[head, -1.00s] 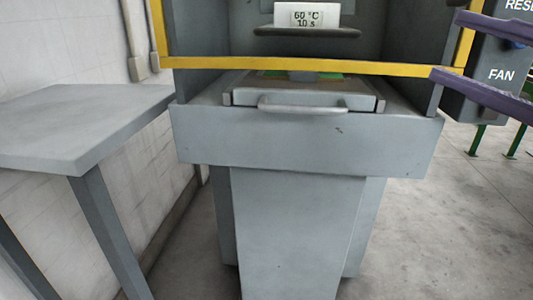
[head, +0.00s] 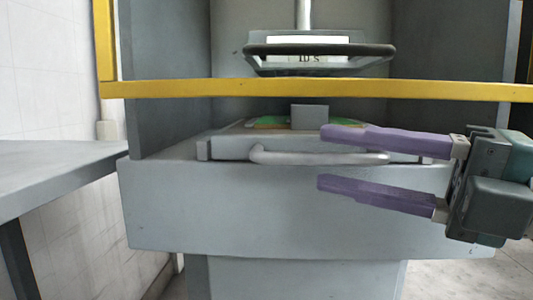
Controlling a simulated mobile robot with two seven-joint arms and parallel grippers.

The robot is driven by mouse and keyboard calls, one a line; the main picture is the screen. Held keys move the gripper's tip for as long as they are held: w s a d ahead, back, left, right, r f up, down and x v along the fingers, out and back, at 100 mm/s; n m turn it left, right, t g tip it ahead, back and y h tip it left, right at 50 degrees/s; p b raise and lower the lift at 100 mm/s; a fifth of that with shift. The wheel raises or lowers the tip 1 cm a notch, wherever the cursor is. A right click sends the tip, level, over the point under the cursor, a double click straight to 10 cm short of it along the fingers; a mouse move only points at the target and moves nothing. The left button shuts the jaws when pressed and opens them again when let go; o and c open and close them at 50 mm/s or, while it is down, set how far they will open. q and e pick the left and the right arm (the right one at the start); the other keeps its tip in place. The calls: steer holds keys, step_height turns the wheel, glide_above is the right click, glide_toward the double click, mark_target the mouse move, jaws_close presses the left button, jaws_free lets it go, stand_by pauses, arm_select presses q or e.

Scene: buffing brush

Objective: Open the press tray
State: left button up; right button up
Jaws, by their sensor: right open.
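The press tray (head: 225,146) is a grey slab low in the press, under the yellow frame bar. Its grey bar handle (head: 280,157) runs across its front. My right gripper (head: 320,160) comes in from the right with two purple fingers spread wide apart. It is open and empty. In the picture its upper finger overlaps the right part of the handle and its lower finger lies below it, over the press front. I cannot tell whether a finger touches the handle. My left gripper is not in view.
A yellow bar (head: 300,89) crosses the press opening above the tray. A dark upper handle (head: 320,50) sits above that bar. A green item with a grey block (head: 309,116) lies on the tray. A grey side table (head: 50,165) stands at the left.

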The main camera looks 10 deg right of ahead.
steer(key=shift+x, duration=1.35)
steer(key=shift+c, duration=0.2)
jaws_close()
